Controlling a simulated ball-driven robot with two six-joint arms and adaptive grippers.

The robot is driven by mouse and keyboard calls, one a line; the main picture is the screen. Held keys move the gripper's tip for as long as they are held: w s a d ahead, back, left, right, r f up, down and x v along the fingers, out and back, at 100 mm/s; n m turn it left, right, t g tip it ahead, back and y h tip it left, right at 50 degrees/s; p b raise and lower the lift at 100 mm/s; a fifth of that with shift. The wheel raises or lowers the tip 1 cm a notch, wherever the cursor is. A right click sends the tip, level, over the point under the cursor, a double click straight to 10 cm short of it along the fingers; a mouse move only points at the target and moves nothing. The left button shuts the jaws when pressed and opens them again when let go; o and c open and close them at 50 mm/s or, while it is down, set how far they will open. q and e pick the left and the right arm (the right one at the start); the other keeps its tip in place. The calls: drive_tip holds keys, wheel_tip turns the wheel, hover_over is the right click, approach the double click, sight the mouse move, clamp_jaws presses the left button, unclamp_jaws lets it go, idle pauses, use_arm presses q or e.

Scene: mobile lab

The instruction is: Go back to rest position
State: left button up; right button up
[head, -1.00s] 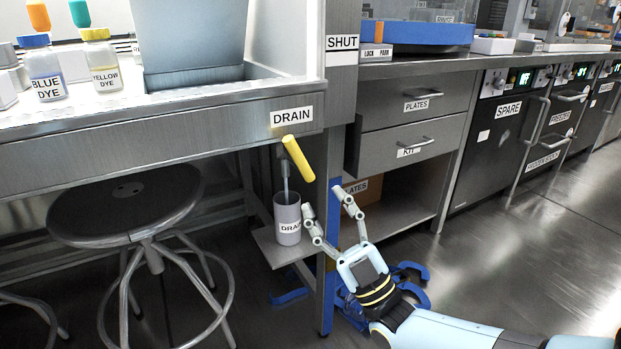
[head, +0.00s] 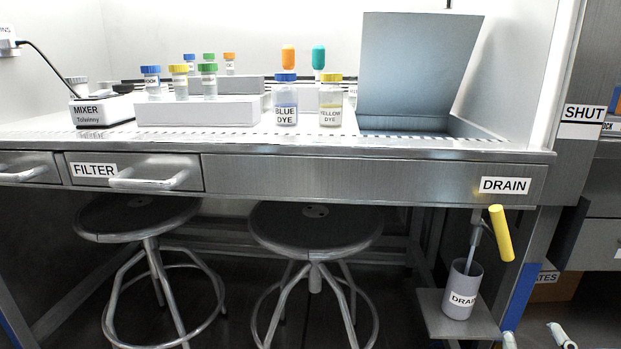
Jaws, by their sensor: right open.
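Only the two fingertips of my right gripper (head: 536,337) show, at the bottom right edge of the head view. They are spread apart with nothing seen between them. They are below and to the right of the grey drain cup (head: 462,290), clear of it. The rest of that gripper is cut off by the frame. My left gripper is out of view. The yellow drain handle (head: 501,233) hangs steeply, slightly tilted, under the DRAIN label. A thin pale spout or stream runs down into the cup.
The drain cup stands on a small shelf (head: 430,312) by the bench leg. Two round stools (head: 316,228) stand under the bench. The bench top (head: 300,146) holds a mixer (head: 103,108), dye bottles (head: 286,103) and racks. A FILTER drawer (head: 135,172) is shut.

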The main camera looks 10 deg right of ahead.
drive_tip(key=s+a+f+m+g, duration=0.2)
drive_tip(key=s+f+g, duration=0.1)
drive_tip(key=f+g, duration=0.6)
drive_tip(key=s+a+f+m+g, duration=0.25)
drive_tip(key=f+g, duration=0.35)
drive_tip(key=f, duration=0.4)
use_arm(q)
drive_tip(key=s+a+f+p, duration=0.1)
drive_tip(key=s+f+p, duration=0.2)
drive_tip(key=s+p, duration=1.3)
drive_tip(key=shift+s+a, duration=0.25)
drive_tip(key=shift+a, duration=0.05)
use_arm(e)
drive_tip(key=s+f+g, duration=0.2)
drive_tip(key=s+g, duration=0.1)
drive_tip(key=s, duration=0.7)
drive_tip(key=s+d+f+m+g, duration=0.1)
drive_tip(key=s+f+g, duration=0.2)
drive_tip(key=s, duration=0.8)
drive_tip(key=s+d+f+m+g+h, duration=0.1)
drive_tip(key=s+f+g, duration=0.2)
drive_tip(key=s, duration=0.7)
drive_tip(key=shift+s+d+g, duration=0.15)
drive_tip(key=shift+g, duration=0.55)
drive_tip(key=shift+m, duration=0.25)
